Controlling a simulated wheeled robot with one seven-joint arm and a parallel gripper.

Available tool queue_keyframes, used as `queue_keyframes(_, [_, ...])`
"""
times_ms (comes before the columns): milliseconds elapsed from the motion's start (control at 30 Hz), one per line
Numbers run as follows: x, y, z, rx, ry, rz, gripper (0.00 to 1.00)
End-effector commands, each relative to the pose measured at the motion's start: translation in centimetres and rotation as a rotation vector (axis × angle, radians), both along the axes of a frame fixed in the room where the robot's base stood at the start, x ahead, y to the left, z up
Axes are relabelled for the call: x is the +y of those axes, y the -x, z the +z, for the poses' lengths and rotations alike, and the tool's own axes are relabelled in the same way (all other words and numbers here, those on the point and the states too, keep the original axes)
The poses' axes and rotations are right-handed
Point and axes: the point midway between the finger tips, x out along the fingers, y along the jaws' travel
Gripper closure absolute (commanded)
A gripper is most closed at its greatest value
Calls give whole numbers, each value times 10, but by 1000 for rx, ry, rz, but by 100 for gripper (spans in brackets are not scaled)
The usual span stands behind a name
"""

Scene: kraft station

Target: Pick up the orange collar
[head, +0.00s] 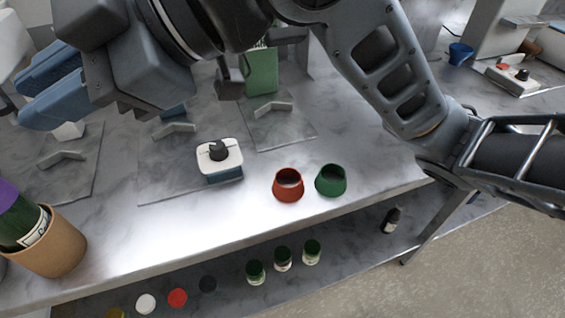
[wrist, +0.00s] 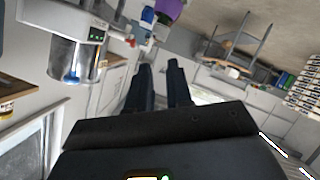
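The orange collar, a reddish-orange tapered ring (head: 289,187), sits upright on the grey marbled worktop (head: 225,225) near its front edge in the head view. A similar green collar (head: 331,181) stands close to its right. My gripper (head: 24,99) is raised at the upper left of the head view, well away from the orange collar. Its two dark blue fingers are apart with nothing between them. The fingers also show apart in the wrist view (wrist: 160,68), which faces across the room. I cannot see the orange collar there.
A white box with a black knob (head: 219,157) stands left of the collars. A tan cup (head: 53,246) holding a bottle is at the lower left. Several small jars occupy the lower shelf (head: 330,268).

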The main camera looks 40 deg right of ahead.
Motion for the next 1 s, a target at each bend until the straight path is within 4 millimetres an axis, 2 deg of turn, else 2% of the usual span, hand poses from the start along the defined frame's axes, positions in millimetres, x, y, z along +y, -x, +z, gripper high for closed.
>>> queue_keyframes(33, [-11, 0, -17, 0, 99, 9, 80])
queue_keyframes(167, [-44, 5, -57, 34, 350, 37, 80])
queue_keyframes(300, [-95, 11, -97, 98, 622, 49, 80])
queue_keyframes(500, [-167, 25, -131, 207, 919, 49, 80])
queue_keyframes(600, [-191, 31, -137, 248, 1005, 47, 80])
queue_keyframes(767, [-207, 35, -145, 279, 1063, 47, 80])
queue_keyframes(1000, [-206, 31, -168, 281, 1064, 48, 80])
